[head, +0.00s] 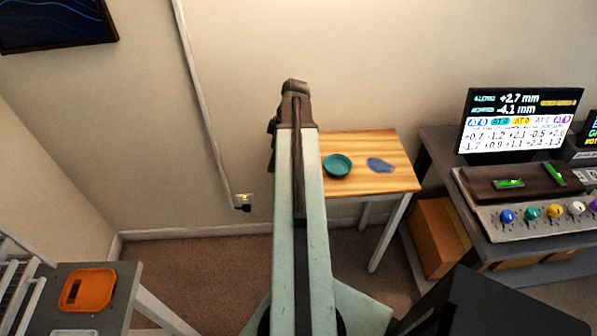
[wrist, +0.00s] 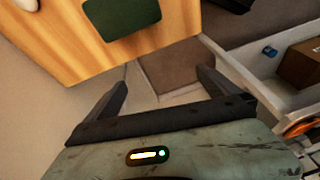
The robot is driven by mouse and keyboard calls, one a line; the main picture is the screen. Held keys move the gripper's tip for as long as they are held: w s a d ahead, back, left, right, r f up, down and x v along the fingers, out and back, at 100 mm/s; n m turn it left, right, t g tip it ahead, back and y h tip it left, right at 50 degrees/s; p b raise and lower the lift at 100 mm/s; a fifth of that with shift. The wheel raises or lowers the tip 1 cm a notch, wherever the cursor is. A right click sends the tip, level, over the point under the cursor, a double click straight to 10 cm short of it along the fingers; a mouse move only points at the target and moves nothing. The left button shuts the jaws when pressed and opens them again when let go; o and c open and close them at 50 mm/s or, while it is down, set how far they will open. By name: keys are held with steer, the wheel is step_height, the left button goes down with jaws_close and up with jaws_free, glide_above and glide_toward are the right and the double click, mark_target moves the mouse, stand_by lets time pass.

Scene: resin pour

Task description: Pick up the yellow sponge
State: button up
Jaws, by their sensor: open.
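I cannot make out a yellow sponge in either view. In the wrist view my gripper (wrist: 161,78) is open, its two dark fingers wide apart with nothing between them. A wooden table top (wrist: 60,45) lies beyond the fingers, with a dark green flat piece (wrist: 122,18) near its edge; I cannot tell what it is. In the head view my raised arm hides the left part of the wooden table (head: 345,190), and the gripper's fingers cannot be made out there.
A teal bowl (head: 337,170) and a blue patch (head: 381,165) are on the wooden table. At right, a grey desk (head: 490,250) holds a screen (head: 520,120) and a panel with coloured knobs. An orange tray (head: 87,290) sits at lower left. Carpet shows between.

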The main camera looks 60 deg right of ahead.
steer(key=s+d+n+t, duration=0.1)
steer(key=s+d, duration=0.6)
steer(key=s, duration=0.2)
steer(key=b+x, duration=0.8)
steer(key=shift+w+d+f, duration=0.1)
steer(key=shift+w+d, duration=0.15)
steer(key=shift+d, duration=0.05)
steer(key=c, duration=1.1)
steer(key=shift+c, duration=0.2)
steer(key=shift+r+p, duration=0.3)
steer(key=shift+p, duration=0.05)
